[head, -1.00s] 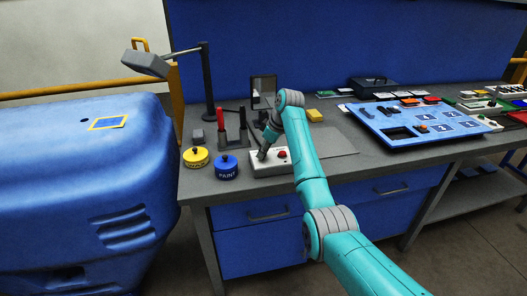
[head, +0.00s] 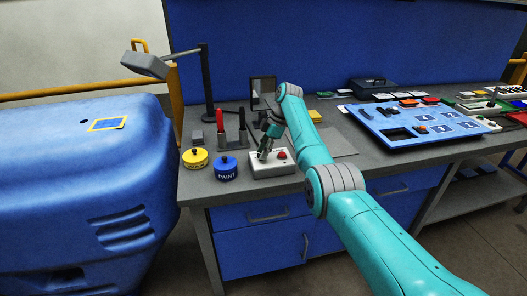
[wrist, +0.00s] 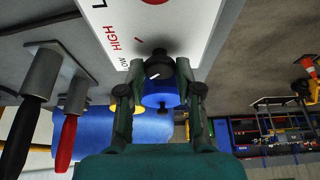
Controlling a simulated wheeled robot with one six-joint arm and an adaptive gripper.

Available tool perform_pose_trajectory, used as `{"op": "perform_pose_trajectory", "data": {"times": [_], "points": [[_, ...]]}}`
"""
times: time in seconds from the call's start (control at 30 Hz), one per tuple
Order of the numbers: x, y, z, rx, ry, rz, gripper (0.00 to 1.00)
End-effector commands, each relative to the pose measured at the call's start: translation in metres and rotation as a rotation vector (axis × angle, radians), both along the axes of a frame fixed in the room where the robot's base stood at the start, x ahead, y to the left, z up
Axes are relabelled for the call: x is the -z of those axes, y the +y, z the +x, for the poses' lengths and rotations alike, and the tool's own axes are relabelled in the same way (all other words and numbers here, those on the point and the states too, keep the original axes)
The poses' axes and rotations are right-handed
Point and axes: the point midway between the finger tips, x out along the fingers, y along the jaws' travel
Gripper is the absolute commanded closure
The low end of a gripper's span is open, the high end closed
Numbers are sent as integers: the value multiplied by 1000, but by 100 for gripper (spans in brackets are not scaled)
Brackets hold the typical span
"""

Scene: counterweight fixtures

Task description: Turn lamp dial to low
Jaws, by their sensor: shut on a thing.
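The lamp dial (wrist: 158,66) is a small black knob with a white mark, on a white control box (wrist: 185,25) printed HIGH and a partly hidden word ending in OW. My gripper (wrist: 160,72) has its two fingers closed on the dial's sides. In the head view my gripper (head: 264,154) comes down on the left part of the white box (head: 285,167), beside its red button (head: 282,155), and hides the dial. The white mark's exact setting is hard to tell. The grey desk lamp (head: 145,63) stands behind on the left.
Red and black handled tools (head: 220,123) stand in a holder behind. A blue board (head: 410,125) lies to the right.

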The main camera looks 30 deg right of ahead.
Motion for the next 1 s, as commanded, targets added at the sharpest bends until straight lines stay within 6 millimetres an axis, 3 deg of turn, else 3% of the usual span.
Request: {"op": "perform_pose_trajectory", "data": {"times": [0.47, 0.5, 0.6, 1.0], "points": [[2, 0, -1, -16, 3, 0, 100], [2, 0, -1, -16, 3, 0, 63], [2, 0, 0, -16, 2, 0, 40], [-5, -2, 0, -15, 0, -1, 40]]}}
